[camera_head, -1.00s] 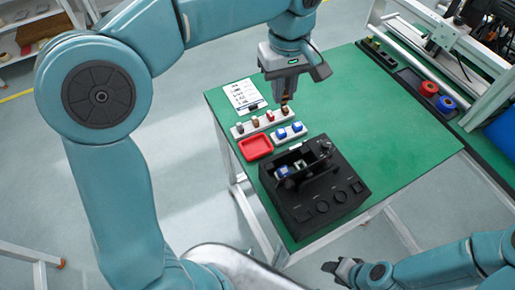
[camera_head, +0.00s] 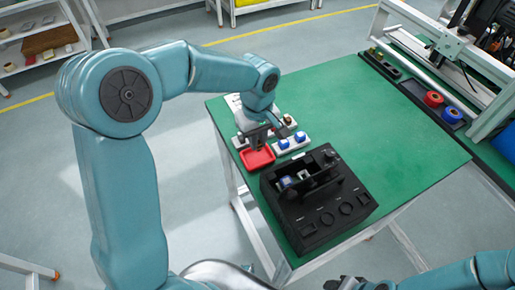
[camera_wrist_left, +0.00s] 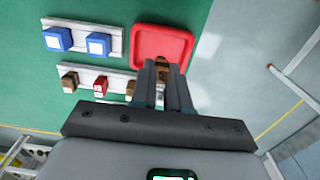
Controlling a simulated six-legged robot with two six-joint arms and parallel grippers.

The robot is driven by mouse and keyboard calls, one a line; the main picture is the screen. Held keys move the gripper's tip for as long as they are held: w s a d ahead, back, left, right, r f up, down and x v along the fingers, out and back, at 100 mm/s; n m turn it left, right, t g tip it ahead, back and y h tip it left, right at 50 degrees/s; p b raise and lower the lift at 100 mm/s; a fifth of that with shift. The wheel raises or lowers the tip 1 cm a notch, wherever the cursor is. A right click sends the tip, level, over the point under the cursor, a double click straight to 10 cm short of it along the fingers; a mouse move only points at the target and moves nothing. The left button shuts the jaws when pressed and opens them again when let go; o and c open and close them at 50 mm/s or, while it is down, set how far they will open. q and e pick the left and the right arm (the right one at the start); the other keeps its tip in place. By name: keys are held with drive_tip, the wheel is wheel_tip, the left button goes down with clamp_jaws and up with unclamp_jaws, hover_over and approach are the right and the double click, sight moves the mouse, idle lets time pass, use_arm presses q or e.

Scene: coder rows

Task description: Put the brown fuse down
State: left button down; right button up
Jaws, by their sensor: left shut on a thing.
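My left gripper (camera_head: 257,146) is shut on a brown fuse (camera_wrist_left: 162,70). In the left wrist view, my left gripper's fingers (camera_wrist_left: 162,82) point at the red tray (camera_wrist_left: 183,34), and the fuse's tip shows between them, over the tray's near part. I cannot tell whether the fuse touches the tray. In the head view the red tray (camera_head: 260,160) lies just below the gripper, and the fuse is hidden. My right gripper (camera_head: 344,283) is only partly seen at the bottom edge.
A white rack (camera_wrist_left: 84,71) beside the tray holds a brown fuse (camera_wrist_left: 69,82), a red fuse (camera_wrist_left: 100,86) and another brown fuse (camera_wrist_left: 130,90). A second rack holds two blue fuses (camera_wrist_left: 97,44). A black fixture (camera_head: 322,205) stands close by.

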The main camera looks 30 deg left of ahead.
use_arm(q)
drive_tip(key=shift+f, duration=2.15)
drive_tip(key=shift+f, duration=0.2)
drive_tip(key=c, duration=1.1)
unclamp_jaws()
drive_tip(key=shift+r, duration=0.1)
drive_tip(key=shift+r, duration=0.25)
wheel_tip(320, 180, up, 12)
drive_tip(key=shift+f, duration=0.1)
